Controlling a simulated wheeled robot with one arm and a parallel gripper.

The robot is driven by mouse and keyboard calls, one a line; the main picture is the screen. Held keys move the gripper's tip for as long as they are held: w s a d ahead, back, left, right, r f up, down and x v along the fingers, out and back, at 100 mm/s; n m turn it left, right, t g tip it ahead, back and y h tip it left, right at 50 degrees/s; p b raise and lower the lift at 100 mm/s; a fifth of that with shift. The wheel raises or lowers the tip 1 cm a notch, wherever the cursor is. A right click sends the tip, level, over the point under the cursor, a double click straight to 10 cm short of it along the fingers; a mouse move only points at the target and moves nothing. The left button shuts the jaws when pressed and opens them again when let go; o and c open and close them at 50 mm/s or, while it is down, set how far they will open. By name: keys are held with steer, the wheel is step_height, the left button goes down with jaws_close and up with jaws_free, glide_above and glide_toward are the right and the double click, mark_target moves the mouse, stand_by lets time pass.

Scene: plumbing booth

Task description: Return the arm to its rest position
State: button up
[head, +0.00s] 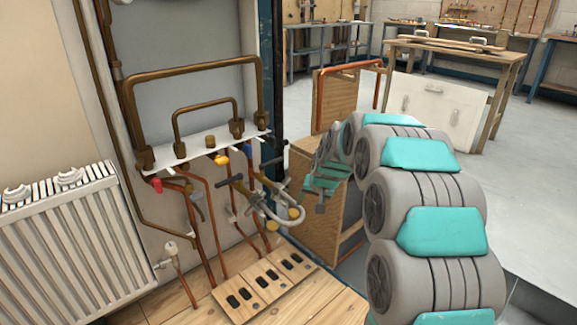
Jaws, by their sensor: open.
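My arm (425,230) rises from the bottom right of the head view, with grey joints and teal covers. It bends away at the top toward the left.
A white radiator (60,240) stands at left. Workbenches (470,58) stand farther back. Floor at right is clear.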

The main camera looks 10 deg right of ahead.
steer(key=s+r+n+g+p, duration=0.1)
steer(key=s+r+g, duration=0.1)
steer(key=s, duration=1.5)
steer(key=s+r+n+g+h+p, duration=0.1)
steer(key=s+r+g+p, duration=0.1)
steer(key=s, duration=1.5)
steer(key=s+d+r+n+g+p, duration=0.1)
steer(key=s+r, duration=0.5)
steer(key=s, duration=1.1)
steer(key=shift+s+g+h+p, duration=0.3)
steer(key=shift+s+g+p, duration=0.15)
steer(key=shift+g, duration=0.75)
steer(key=shift+w+f, duration=0.1)
